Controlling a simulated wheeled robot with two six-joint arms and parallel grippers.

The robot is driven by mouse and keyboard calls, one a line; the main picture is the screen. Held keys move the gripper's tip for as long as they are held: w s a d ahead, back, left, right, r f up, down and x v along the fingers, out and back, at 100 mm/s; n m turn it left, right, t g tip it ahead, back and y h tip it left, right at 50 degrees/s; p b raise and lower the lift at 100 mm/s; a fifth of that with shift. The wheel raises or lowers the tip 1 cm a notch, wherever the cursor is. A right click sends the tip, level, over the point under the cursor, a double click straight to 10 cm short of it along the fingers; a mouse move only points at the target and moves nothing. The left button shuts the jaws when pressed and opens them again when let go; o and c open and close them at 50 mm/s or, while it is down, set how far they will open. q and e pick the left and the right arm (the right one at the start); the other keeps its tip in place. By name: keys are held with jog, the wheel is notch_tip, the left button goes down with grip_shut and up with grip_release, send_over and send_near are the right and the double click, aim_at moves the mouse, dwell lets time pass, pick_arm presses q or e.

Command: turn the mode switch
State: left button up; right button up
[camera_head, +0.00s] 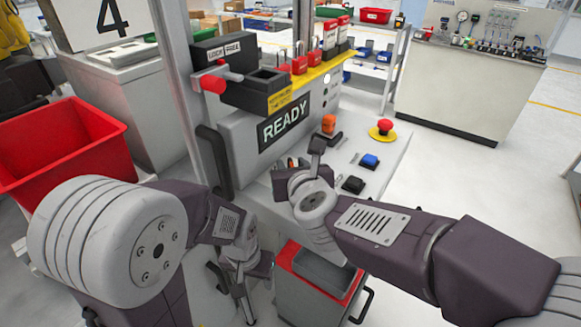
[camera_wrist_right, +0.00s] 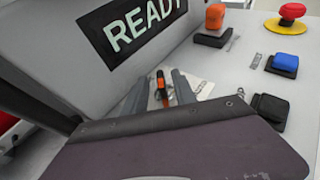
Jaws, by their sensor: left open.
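The mode switch, a small black knob with an orange mark (camera_wrist_right: 162,88), is on the grey console top below the READY sign (camera_wrist_right: 135,22) in the right wrist view. My right gripper (camera_wrist_right: 160,92) has its two fingers apart, one on each side of the knob; I cannot tell whether they touch it. In the head view my right gripper (camera_head: 289,165) is over the console, and the wrist partly hides the switch. My left gripper (camera_head: 246,303) hangs low in front of the console, pointing down, open and away from the switch.
On the console are an orange rocker (camera_head: 328,124), a red emergency stop (camera_head: 385,126), a blue button (camera_head: 369,161) and a black button (camera_head: 353,185). A red-handled lever (camera_head: 213,84) sits above. A black rail (camera_head: 213,160) and a red-rimmed box (camera_head: 346,293) are nearby.

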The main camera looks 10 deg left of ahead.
jog(key=shift+x, duration=1.15)
jog(key=shift+d, duration=0.1)
grip_shut()
